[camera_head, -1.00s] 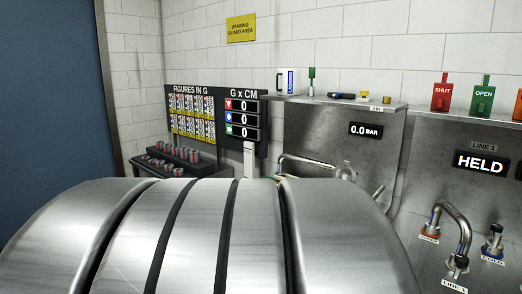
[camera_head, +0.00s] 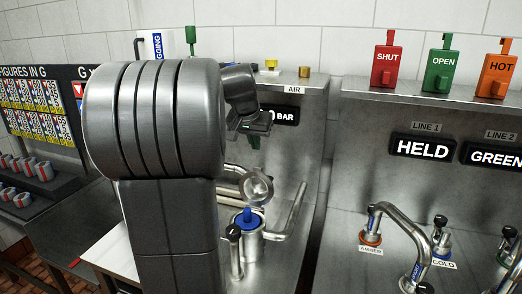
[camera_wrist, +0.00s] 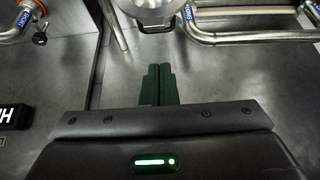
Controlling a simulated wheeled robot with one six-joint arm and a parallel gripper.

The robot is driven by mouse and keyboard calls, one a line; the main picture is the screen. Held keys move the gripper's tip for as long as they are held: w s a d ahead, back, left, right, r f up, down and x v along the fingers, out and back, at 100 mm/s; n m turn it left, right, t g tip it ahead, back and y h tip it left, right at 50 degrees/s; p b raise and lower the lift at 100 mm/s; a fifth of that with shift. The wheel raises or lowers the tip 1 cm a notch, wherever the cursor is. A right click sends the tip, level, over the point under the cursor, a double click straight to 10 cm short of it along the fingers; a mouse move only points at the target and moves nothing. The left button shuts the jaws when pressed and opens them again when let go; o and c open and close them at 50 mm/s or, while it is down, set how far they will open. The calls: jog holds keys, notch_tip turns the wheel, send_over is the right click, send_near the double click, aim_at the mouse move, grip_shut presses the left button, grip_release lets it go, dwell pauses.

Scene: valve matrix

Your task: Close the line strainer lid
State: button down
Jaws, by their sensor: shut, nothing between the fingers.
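The line strainer (camera_head: 250,244) is a steel pot with blue at its top, in the sink bay in the head view. A round steel disc that looks like its lid (camera_head: 257,187) stands tilted up behind and above the pot, so the strainer looks open. My gripper (camera_head: 254,138) is above the disc, apart from it, partly hidden by my arm. In the wrist view my gripper (camera_wrist: 157,84) is shut and empty, its dark green fingers together. A round steel part (camera_wrist: 154,12) shows at the top edge there; I cannot tell whether it is the lid.
Steel pipes (camera_wrist: 245,38) run beside the round part in the wrist view. A bent tap (camera_head: 405,232) and a pressure display (camera_head: 285,115) are to the right. SHUT (camera_head: 388,65) and OPEN (camera_head: 440,70) tags stand on the ledge. My arm hides much of the middle left.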

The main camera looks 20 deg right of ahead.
jog(key=shift+w+d+f, duration=0.1)
jog(key=shift+w+d, duration=0.1)
jog(key=shift+w, duration=0.1)
jog(key=x, duration=0.9)
jog(key=shift+f+p, duration=0.15)
jog(key=shift+p, duration=0.15)
jog(key=shift+s+d+b, duration=0.1)
jog(key=shift+b, duration=0.2)
